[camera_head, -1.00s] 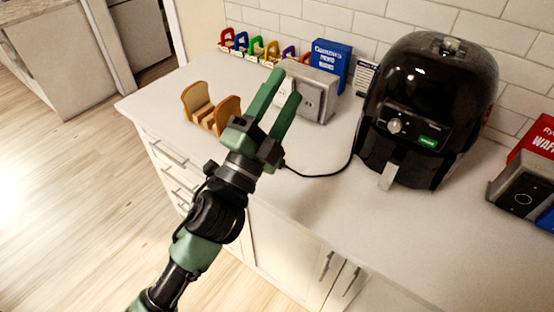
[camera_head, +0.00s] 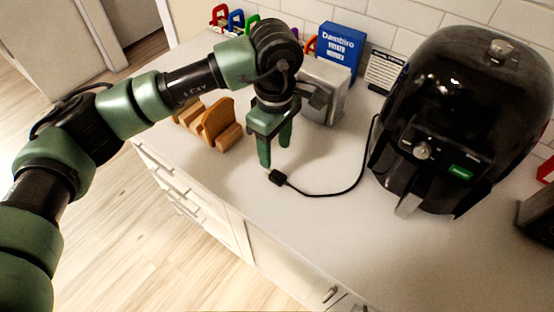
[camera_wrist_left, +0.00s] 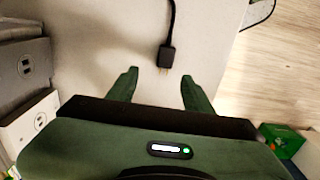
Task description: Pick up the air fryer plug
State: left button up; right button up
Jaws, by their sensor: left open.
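The air fryer plug (camera_head: 277,177) is a small black block on a black cord, lying on the white counter near its front edge. The cord runs right to the black air fryer (camera_head: 450,120). In the left wrist view the plug (camera_wrist_left: 166,57) lies just beyond the fingertips, between their lines, its prongs toward the gripper. My left gripper (camera_head: 274,158) points down at the counter, open and empty, close behind the plug and apart from it. It also shows in the left wrist view (camera_wrist_left: 158,80). My right gripper is not in view.
A wooden rack with bread slices (camera_head: 212,122) stands left of the gripper. A metal box with outlets (camera_head: 324,90) and a blue box (camera_head: 341,52) stand behind it. Coloured clips line the wall. The counter in front of the air fryer is clear.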

aim_at(277, 175)
pick_arm(q)
jog(key=shift+s+f+p, duration=0.3)
jog(key=shift+s+f, duration=0.35)
jog(key=shift+s, duration=0.15)
notch_tip(277, 175, down, 2)
jog(key=shift+s+d+f+p, duration=0.1)
jog(key=shift+d+p, duration=0.05)
jog(key=shift+p, duration=0.65)
jog(key=f, duration=0.1)
jog(key=f+p, duration=0.1)
jog(key=shift+w+f, duration=0.2)
jog(key=shift+f, duration=0.15)
jog(key=shift+d+f, duration=0.1)
jog(key=shift+f, duration=0.3)
jog(key=c, duration=1)
grip_shut()
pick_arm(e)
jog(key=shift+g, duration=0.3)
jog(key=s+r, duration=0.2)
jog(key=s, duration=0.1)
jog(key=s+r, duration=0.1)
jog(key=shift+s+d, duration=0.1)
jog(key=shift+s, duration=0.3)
